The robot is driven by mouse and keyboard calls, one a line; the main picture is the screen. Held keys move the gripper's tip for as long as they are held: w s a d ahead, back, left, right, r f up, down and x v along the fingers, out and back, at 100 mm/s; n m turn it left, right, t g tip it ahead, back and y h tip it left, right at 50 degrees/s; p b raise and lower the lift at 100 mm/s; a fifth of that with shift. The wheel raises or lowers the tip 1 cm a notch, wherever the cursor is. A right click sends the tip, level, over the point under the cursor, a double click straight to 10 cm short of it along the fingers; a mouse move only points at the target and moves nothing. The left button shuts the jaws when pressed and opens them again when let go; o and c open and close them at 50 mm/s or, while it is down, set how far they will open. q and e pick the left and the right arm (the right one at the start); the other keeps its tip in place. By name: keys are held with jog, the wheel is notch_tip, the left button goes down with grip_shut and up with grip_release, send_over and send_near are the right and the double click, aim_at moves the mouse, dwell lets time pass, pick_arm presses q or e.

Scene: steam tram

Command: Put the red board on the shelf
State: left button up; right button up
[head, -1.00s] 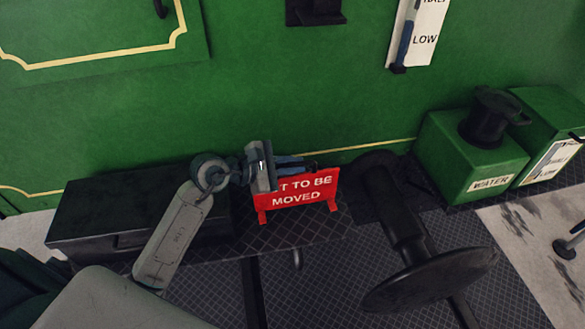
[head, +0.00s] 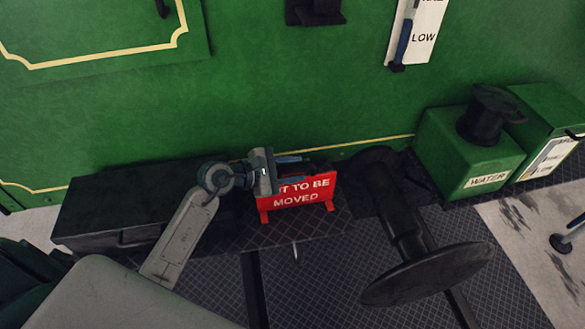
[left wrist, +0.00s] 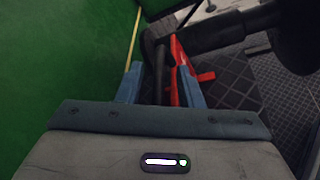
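The red board (head: 298,195), lettered "T TO BE MOVED" with its first letters covered, stands upright on two red feet on dark diamond-patterned flooring before the green wall. My left gripper (head: 308,163) is at its top edge and hides the upper left corner. In the left wrist view the blue fingers of my left gripper (left wrist: 162,85) are spread apart. The red board (left wrist: 174,70) shows edge-on between them, close to the right finger, with a gap to the left finger. My right gripper is not in view. I cannot tell which surface is the shelf.
A long black box (head: 130,205) lies left of the board. A black column with a round plate (head: 428,275) stands close on the right. Beyond it are a green water tank (head: 470,155) and another green box (head: 545,125). The patterned floor in front is partly clear.

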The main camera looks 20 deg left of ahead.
pick_arm(q)
jog(key=shift+s+a, duration=0.1)
jog(key=shift+s+a, duration=0.2)
jog(key=b+v, duration=0.2)
jog(key=v, duration=0.4)
jog(key=shift+b, duration=0.35)
jog(key=shift+b+v, duration=0.5)
jog(key=shift+v, duration=2.1)
jog(key=shift+r, duration=0.2)
